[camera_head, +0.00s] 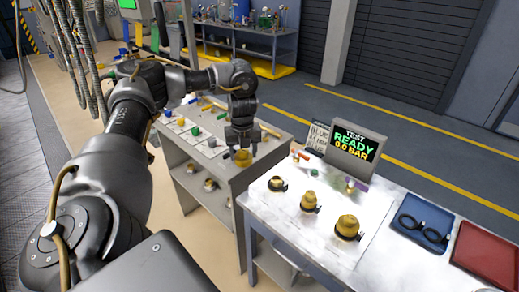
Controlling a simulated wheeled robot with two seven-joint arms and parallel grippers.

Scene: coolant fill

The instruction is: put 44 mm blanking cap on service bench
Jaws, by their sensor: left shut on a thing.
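My left gripper (241,149) points down over the right end of a grey bench (240,173) with a lower shelf. It is shut on a brass-coloured cap (243,158), just below its fingers. The cap is close to the bench top; I cannot tell whether it touches. Its size marking is not readable. Three brass fittings stand on the nearer light-topped bench: a small one (277,183), a middle one (309,200) and a large one (347,226). My right gripper is not in view.
Small coloured parts, including a green one (195,131), lie on the grey bench. The nearer bench holds a test display (355,147) reading READY 0.0 BAR, a blue tray (421,222) with black rings, and a red tray (487,254). A narrow gap separates the benches.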

